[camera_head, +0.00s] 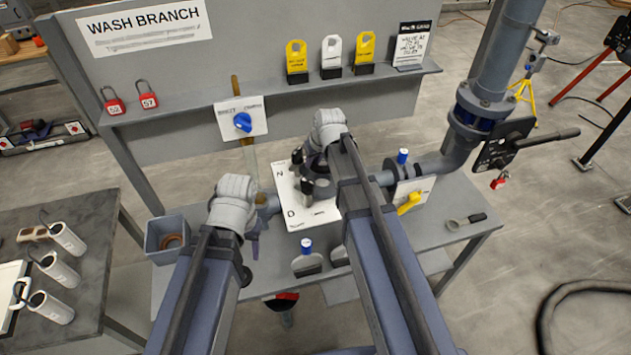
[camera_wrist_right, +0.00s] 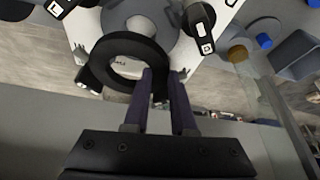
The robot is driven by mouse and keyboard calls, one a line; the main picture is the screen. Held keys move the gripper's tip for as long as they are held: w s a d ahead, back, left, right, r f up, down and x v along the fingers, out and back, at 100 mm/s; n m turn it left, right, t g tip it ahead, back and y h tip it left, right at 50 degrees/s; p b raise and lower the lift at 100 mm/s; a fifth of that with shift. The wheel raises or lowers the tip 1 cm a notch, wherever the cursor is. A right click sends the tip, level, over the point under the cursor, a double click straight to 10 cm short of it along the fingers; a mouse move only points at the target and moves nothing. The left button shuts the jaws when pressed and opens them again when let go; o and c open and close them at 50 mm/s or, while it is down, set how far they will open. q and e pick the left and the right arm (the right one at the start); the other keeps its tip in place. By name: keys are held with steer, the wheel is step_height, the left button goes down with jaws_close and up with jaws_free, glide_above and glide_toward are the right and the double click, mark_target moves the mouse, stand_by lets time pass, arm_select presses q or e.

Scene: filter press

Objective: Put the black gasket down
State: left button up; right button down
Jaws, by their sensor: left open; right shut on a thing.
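The black gasket (camera_wrist_right: 108,48) is a flat dark ring in the right wrist view. My right gripper (camera_wrist_right: 163,78) is shut on its near rim, and the ring extends forward from the fingers. The ring is over a grey round part (camera_wrist_right: 145,22) and a white panel; whether it touches them I cannot tell. In the head view my right gripper (camera_head: 312,160) is over the white panel (camera_head: 290,201), largely hidden by my wrist, and the gasket cannot be made out clearly. My left gripper (camera_head: 256,236) is open, left of the panel, mostly hidden behind its own wrist.
A grey bin (camera_head: 154,246) holding a brown ring (camera_head: 172,241) stands at the bench's left end. A blue valve knob (camera_head: 242,122), yellow handle (camera_head: 409,204) and large pipe (camera_head: 503,50) surround the panel. The grey bench (camera_head: 447,240) has bare room at right, beside a scoop (camera_head: 466,220).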

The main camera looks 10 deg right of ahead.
steer(key=shift+f+b, duration=3.7)
steer(key=shift+f, duration=0.55)
steer(key=c, duration=1)
jaws_free()
steer(key=shift+r, duration=0.1)
steer(key=p+v, duration=1.2)
steer(key=s+a+g+h, duration=0.1)
steer(key=s+a+g, duration=0.1)
steer(key=s+a, duration=0.4)
steer(key=s+a+f+n+g+h, duration=0.1)
steer(key=s+a, duration=0.5)
steer(key=s, duration=0.8)
steer(key=shift+s+f+g, duration=0.2)
steer(key=shift+g, duration=0.6)
